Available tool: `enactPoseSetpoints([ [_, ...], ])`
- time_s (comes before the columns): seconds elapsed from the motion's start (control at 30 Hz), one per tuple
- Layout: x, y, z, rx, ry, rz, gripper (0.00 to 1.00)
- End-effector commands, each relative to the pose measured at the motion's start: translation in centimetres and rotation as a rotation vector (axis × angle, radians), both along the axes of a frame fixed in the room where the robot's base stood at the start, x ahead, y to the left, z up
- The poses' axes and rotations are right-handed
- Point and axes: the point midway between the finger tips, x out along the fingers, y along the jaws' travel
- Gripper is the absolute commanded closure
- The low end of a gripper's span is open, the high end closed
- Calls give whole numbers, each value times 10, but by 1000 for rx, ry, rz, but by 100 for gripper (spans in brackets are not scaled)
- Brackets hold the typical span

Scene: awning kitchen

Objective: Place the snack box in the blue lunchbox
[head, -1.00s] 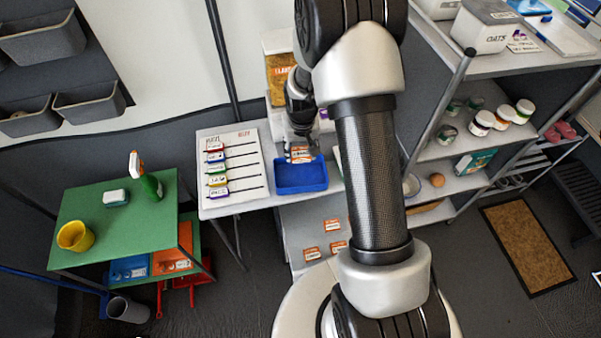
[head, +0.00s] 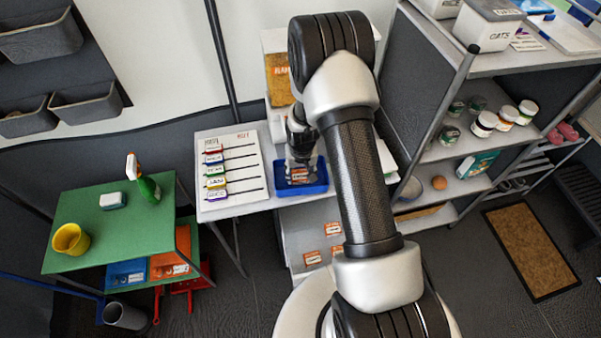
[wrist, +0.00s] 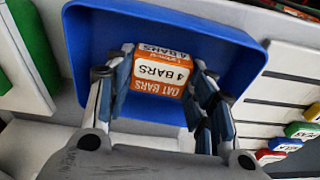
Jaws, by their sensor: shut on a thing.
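The snack box (wrist: 162,72) is a small orange and white carton labelled "OAT BARS 4 BARS". My gripper (wrist: 158,95) is shut on it, one finger on each side. In the wrist view the box is framed by the blue lunchbox (wrist: 225,40), with the lunchbox's floor behind it. In the head view the box (head: 300,175) is within the outline of the open lunchbox (head: 302,190) on the white table, below my gripper (head: 300,163). I cannot tell whether the box touches the lunchbox floor.
A white board with coloured tags (head: 230,168) lies left of the lunchbox. More orange boxes (head: 333,229) lie on a lower surface in front. A green table (head: 100,225) stands at left, and shelves with jars (head: 485,124) stand at right.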

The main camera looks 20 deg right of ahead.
Motion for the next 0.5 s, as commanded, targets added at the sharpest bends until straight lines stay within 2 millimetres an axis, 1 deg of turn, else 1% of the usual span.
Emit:
enactPoseSetpoints([
  [0.17, 0, 0, -6, 0, 1, 0, 74],
  [0.2, 0, 0, -4, 0, 1, 0, 48],
  [0.47, 0, 0, -4, 0, 1, 0, 31],
  [0.5, 0, 0, -4, 0, 1, 0, 31],
])
